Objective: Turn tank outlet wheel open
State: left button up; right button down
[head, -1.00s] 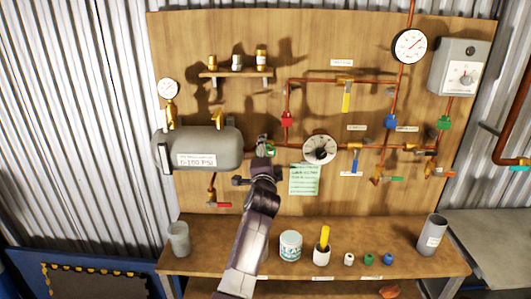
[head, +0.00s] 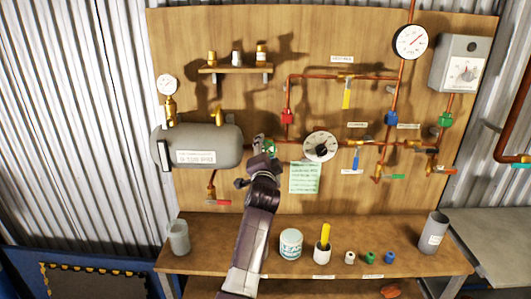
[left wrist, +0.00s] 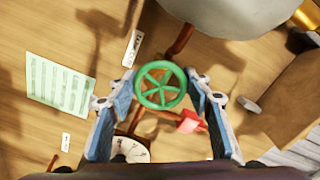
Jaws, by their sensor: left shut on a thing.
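The tank (head: 200,143) is a grey horizontal cylinder on the left of the wooden board. The small green outlet wheel is on the pipe to the right of the tank, mostly covered by my gripper in the head view. In the left wrist view the spoked green wheel (left wrist: 160,88) faces the camera. My left gripper (head: 264,147) is at the wheel, with one finger on each side of its rim. The blue-padded fingers also show in the left wrist view (left wrist: 158,78), closed on the wheel. My right gripper is not in view.
A round dial gauge (head: 320,146) and a green note (head: 304,178) are close to the right of my gripper. Copper pipes with several valves fill the board's right side. A wooden bench (head: 208,252) below holds a can (head: 291,244) and cups.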

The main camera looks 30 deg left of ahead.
pick_arm(q)
jog(key=shift+f+n+b, duration=0.1)
jog(key=shift+n+b, duration=0.45)
jog(key=shift+n, duration=1.05)
jog(key=o, duration=1.2)
jog(key=shift+c, duration=0.2)
jog(key=shift+d, duration=0.1)
jog(key=v, duration=1.2)
